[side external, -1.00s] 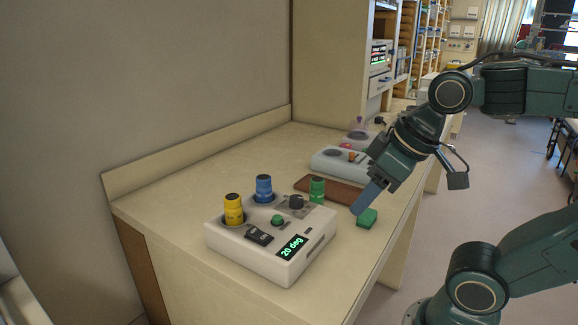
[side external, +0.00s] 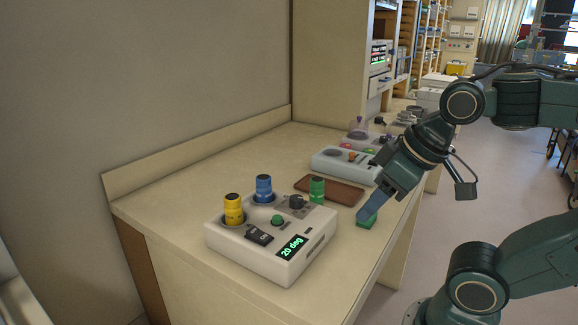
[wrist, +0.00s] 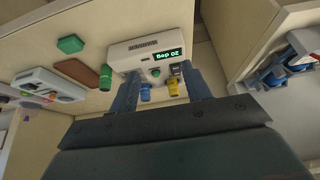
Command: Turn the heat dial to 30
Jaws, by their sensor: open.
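The heat unit is a white box (side external: 240,250) with a lit display (side external: 291,247) reading "20 deg". On its top are a dark dial (side external: 296,202), a green button (side external: 277,220) and a black switch (side external: 258,235). My gripper (side external: 365,216) is right of the box, empty, and overlaps a green block in the side view. In the wrist view my gripper (wrist: 159,72) is open, its two fingers apart. The box (wrist: 130,55) shows upside down beyond them, with its display (wrist: 168,55) between the fingertips. The dial is hidden there, probably behind the left finger.
A yellow vial (side external: 233,209) and a blue vial (side external: 264,188) stand in the box's wells. A green vial (side external: 317,189) stands beside it. The green block (side external: 367,224) lies near the counter edge. A brown tray (side external: 335,191) and a second device (side external: 335,163) lie behind.

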